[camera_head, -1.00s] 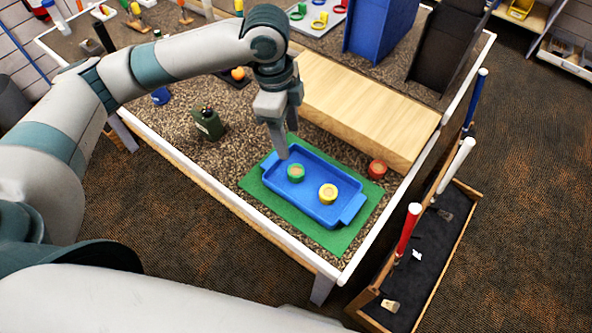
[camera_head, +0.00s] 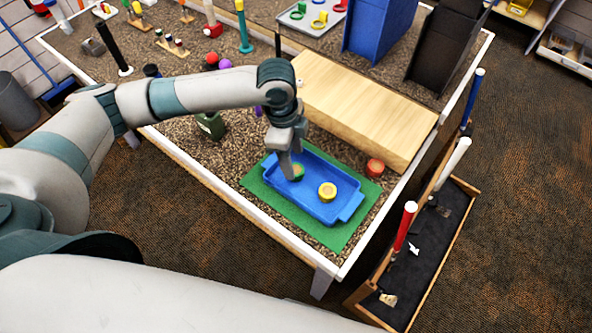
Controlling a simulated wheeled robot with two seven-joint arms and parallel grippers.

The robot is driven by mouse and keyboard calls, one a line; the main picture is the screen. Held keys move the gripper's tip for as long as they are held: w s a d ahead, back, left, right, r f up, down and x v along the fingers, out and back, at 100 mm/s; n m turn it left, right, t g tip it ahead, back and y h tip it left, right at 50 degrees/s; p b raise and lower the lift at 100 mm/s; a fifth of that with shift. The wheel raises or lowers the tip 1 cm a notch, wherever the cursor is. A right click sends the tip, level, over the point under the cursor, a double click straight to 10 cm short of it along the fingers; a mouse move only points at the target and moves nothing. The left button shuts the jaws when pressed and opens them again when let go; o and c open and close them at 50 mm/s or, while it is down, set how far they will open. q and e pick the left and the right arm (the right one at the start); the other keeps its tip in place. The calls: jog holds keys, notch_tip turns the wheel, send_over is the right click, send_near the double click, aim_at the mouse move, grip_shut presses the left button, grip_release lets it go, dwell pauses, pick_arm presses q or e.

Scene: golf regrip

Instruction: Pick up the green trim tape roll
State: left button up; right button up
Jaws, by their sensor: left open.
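The green trim tape roll (camera_head: 299,170) lies in the left part of the blue tray (camera_head: 316,209), partly hidden by my left gripper. My left gripper (camera_head: 291,174) is open and low over the tray, with its fingers at the green roll. I cannot tell whether they touch it. A yellow tape roll (camera_head: 327,191) lies in the same tray, to the right of the green one. The tray sits on a green mat (camera_head: 335,241). My right gripper is not in view.
A red roll (camera_head: 375,167) stands on the table right of the tray, beside a wooden block (camera_head: 365,105). A dark green canister (camera_head: 211,125) stands left of the tray. A rack with clubs (camera_head: 425,262) stands at the table's right side.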

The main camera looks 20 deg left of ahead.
aim_at(295, 167)
pick_arm(q)
jog(key=shift+f+p, duration=0.5)
jog(key=shift+f, duration=0.05)
jog(key=f, duration=0.1)
jog(key=f+p, duration=0.1)
jog(key=f, duration=0.1)
jog(key=shift+w+d, duration=0.1)
jog(key=shift+d, duration=0.1)
jog(key=shift+f+p, duration=0.3)
jog(key=shift+f, duration=0.2)
jog(key=c, duration=1.1)
